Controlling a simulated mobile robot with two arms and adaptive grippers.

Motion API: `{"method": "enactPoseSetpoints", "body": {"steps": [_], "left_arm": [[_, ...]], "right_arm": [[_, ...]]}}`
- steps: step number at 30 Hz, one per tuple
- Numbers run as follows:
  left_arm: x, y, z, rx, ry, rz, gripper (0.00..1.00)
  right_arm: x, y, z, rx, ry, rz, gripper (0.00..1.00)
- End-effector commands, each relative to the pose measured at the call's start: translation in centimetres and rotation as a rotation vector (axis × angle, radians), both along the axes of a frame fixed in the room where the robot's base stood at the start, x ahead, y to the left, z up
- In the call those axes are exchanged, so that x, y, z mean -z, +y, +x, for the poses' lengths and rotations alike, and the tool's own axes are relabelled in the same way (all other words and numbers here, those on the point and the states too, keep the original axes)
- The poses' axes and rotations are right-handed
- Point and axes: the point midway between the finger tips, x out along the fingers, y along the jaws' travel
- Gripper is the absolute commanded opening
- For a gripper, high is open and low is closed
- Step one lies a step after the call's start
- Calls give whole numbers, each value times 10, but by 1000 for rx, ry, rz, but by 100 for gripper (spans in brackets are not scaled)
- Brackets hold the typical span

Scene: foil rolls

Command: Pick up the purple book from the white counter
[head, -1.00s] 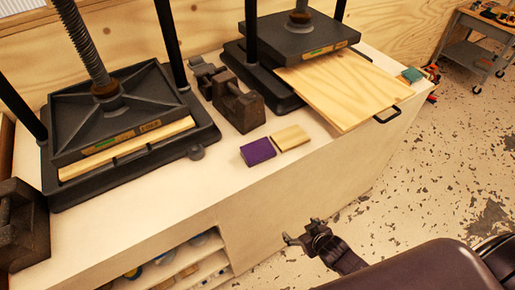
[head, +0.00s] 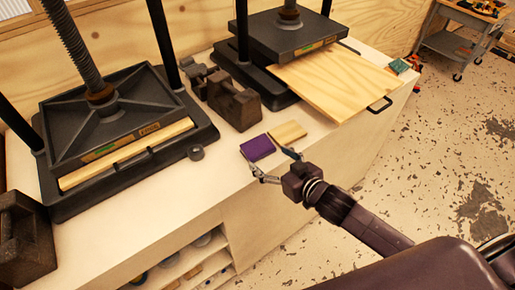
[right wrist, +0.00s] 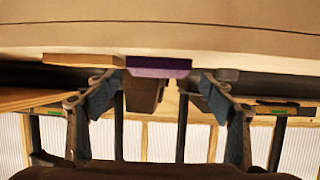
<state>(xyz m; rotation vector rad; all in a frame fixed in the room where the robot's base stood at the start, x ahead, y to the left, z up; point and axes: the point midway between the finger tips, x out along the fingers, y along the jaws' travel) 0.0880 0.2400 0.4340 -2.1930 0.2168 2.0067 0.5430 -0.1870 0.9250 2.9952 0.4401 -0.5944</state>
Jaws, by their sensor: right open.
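The purple book (head: 257,148) lies flat near the front edge of the white counter (head: 110,240). In the right wrist view, which is upside down, the purple book (right wrist: 160,65) appears between the two fingers and beyond their tips. My right gripper (head: 270,163) is open and empty at the counter's front edge, just short of the book. The right wrist view also shows its spread fingers (right wrist: 160,92). I cannot tell whether a finger touches the book. My left gripper is out of view.
A tan book (head: 287,134) lies right beside the purple one. Two black presses (head: 115,118) (head: 290,38) stand behind, with a dark metal block (head: 238,105) between them. A wooden board (head: 335,80) juts out at the right. Bare counter lies left of the book.

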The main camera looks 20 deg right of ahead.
Motion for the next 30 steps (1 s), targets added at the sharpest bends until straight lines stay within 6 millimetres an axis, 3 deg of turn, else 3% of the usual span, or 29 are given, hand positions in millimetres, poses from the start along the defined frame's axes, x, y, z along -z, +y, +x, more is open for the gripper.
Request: {"method": "enactPoseSetpoints", "body": {"steps": [13, 24, 30], "left_arm": [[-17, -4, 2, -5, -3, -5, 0], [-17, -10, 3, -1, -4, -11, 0], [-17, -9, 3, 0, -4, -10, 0]], "right_arm": [[12, 11, 44, 1, 1, 0, 75], [17, 14, 50, 0, 1, -1, 75], [17, 14, 50, 0, 1, -1, 54]]}}
